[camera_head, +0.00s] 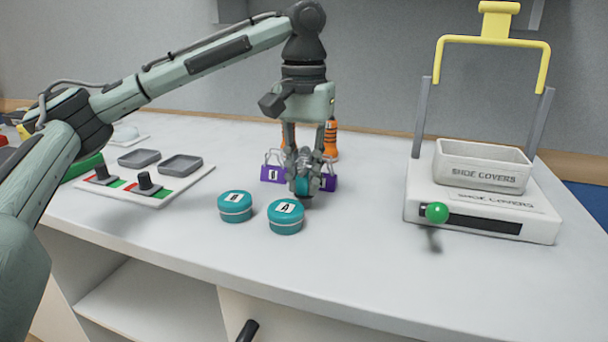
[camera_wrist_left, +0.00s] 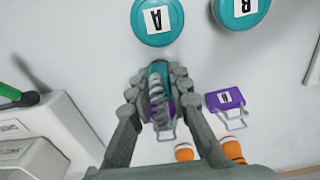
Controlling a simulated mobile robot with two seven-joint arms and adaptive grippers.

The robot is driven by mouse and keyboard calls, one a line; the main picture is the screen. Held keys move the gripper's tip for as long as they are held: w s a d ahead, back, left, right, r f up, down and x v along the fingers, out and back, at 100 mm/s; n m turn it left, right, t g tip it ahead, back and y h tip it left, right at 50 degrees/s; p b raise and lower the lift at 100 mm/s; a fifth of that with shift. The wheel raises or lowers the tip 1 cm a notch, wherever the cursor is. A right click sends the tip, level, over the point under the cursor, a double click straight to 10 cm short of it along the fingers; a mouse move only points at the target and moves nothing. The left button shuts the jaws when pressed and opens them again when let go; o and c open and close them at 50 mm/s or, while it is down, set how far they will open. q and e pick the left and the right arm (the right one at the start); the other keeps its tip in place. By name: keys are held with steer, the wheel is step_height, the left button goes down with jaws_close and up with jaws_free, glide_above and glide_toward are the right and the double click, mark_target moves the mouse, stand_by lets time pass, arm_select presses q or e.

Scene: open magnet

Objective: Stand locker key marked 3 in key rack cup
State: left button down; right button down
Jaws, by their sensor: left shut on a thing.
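My left gripper (camera_head: 303,188) points down over the middle of the table, shut on a small teal thing (camera_wrist_left: 157,68) between its fingertips. The fingers hide most of that thing, and a grey ridged shape (camera_wrist_left: 157,92) shows there too. A purple clip-like piece with wire loops (camera_head: 328,184) is right behind the fingertips, partly hidden; I cannot tell whether they touch. A second purple piece (camera_head: 272,174), with a white label, stands to the left; it also shows in the wrist view (camera_wrist_left: 226,99). I cannot make out a key marked 3 or a key rack cup.
Teal round tins marked A (camera_head: 286,217) and B (camera_head: 235,206) stand in front. An orange and black object (camera_head: 331,140) stands behind. A switch panel (camera_head: 180,190) is at left. The shoe covers stand (camera_head: 480,205) is at right. Table between gripper and stand is clear.

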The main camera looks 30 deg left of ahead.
arm_select(q)
steer(key=shift+f, duration=0.15)
steer(key=c, duration=1.4)
jaws_free()
steer(key=shift+c, duration=0.2)
